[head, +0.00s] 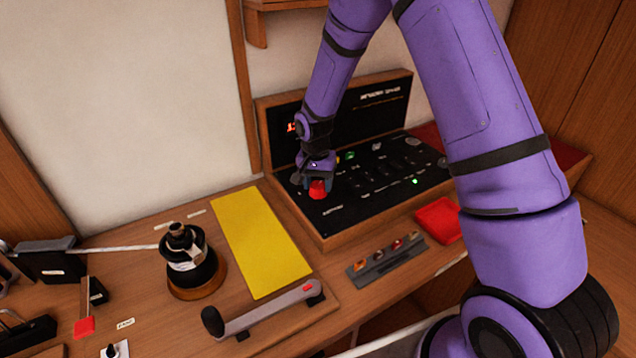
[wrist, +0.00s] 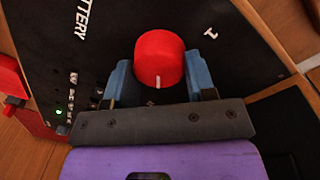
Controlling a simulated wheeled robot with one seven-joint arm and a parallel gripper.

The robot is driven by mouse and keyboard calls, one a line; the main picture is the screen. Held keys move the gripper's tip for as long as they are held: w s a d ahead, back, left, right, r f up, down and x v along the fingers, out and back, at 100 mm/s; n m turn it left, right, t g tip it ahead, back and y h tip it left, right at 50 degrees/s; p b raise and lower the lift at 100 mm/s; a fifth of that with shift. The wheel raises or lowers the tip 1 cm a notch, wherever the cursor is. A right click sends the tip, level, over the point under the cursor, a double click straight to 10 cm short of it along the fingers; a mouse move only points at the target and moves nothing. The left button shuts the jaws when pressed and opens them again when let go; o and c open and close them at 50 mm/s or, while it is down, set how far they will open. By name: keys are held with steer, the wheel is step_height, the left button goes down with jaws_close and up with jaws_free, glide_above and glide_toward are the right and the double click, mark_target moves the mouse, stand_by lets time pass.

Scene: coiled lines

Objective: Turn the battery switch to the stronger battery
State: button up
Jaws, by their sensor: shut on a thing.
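The battery switch is a red round knob (head: 318,188) on the black panel (head: 345,210) at the panel's left side. In the wrist view the red knob (wrist: 160,60) shows a white mark on its near side. A "1" and the word "BATTERY" are printed on the panel around it. My gripper (head: 316,180) is over the knob, and its blue fingers (wrist: 160,80) are shut on the knob's two sides. Red lit digits (head: 291,127) show on the upright display board, partly hidden by my arm, and I cannot read them.
A green light (head: 415,181) is lit on the panel's right. A yellow sheet (head: 260,240), a black winch (head: 188,255) and a grey crank handle (head: 265,310) lie on the wooden counter to the left. A grey strip (head: 386,262) and a red tray (head: 438,220) lie in front of the panel.

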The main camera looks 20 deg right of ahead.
steer(key=n, duration=0.5)
steer(key=shift+n, duration=0.3)
steer(key=n, duration=0.6)
steer(key=shift+a+t, duration=0.1)
steer(key=shift+t, duration=0.2)
steer(key=n, duration=0.5)
steer(key=shift+s+n, duration=0.1)
steer(key=shift+n, duration=0.2)
steer(key=n, duration=0.6)
steer(key=shift+s, duration=0.1)
steer(key=o, duration=0.9)
